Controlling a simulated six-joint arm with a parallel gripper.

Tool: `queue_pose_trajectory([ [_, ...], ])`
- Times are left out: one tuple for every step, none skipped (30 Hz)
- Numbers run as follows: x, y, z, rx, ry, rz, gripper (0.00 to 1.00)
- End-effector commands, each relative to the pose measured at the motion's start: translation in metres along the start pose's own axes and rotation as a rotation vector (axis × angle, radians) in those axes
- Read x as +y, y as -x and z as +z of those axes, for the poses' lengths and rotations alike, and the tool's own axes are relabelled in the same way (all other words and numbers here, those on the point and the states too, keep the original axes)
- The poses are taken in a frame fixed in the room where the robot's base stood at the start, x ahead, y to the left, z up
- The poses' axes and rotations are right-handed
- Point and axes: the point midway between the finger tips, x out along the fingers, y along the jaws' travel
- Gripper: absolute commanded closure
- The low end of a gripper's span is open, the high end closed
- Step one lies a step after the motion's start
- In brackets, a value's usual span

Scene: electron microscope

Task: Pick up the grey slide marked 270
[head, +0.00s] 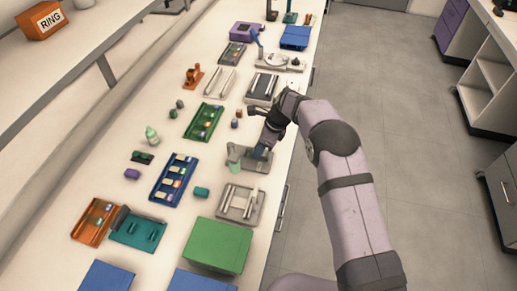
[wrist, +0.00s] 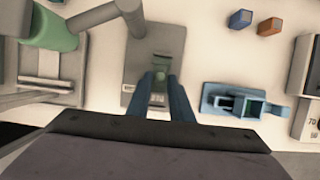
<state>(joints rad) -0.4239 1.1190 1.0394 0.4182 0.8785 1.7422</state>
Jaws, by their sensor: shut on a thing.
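My gripper (head: 262,150) reaches down over a grey stand (head: 264,165) in the middle of the bench. In the wrist view its two blue fingers (wrist: 167,82) point at the grey plate (wrist: 140,92) of this stand. They are close together on a small grey-green piece (wrist: 158,72), which I take to be the slide. Its marking cannot be read, and the fingers hide part of it. I cannot tell whether it still touches the plate.
A pale green part (head: 235,153) stands close left of my gripper. A blue rack (head: 173,180) and a green rack (head: 204,122) with slides lie to the left. A grey device with rods (head: 240,204) and a green box (head: 217,246) lie nearer. A blue device (wrist: 245,104) sits right in the wrist view.

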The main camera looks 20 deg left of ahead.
Motion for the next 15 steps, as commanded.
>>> queue_pose_trajectory([
  [0.0,0.005,0.002,0.0,0.0,0.0,0.89],
  [0.0,0.007,0.003,0.0,0.0,0.0,0.89],
  [0.0,0.01,0.004,0.0,0.0,0.0,0.89],
  [0.0,0.012,0.004,0.0,0.0,0.0,0.89],
  [0.0,0.014,0.005,0.0,0.0,0.0,0.89],
  [0.0,0.017,0.006,0.0,0.0,0.0,0.89],
  [0.0,0.019,0.007,0.0,0.0,0.0,0.89],
  [0.0,0.021,0.008,0.0,0.0,0.0,0.89],
  [0.0,0.024,0.009,0.0,0.0,0.0,0.89],
  [0.0,0.026,0.009,0.0,0.0,0.0,0.89],
  [0.0,0.028,0.01,0.0,0.0,0.0,0.89],
  [0.0,0.03,0.011,0.0,0.0,0.0,0.89],
  [0.0,0.032,0.012,0.0,0.0,0.001,0.89],
  [0.0,0.034,0.012,0.0,0.0,0.001,0.89],
  [0.0,0.037,0.013,0.0,0.0,0.001,0.89],
])
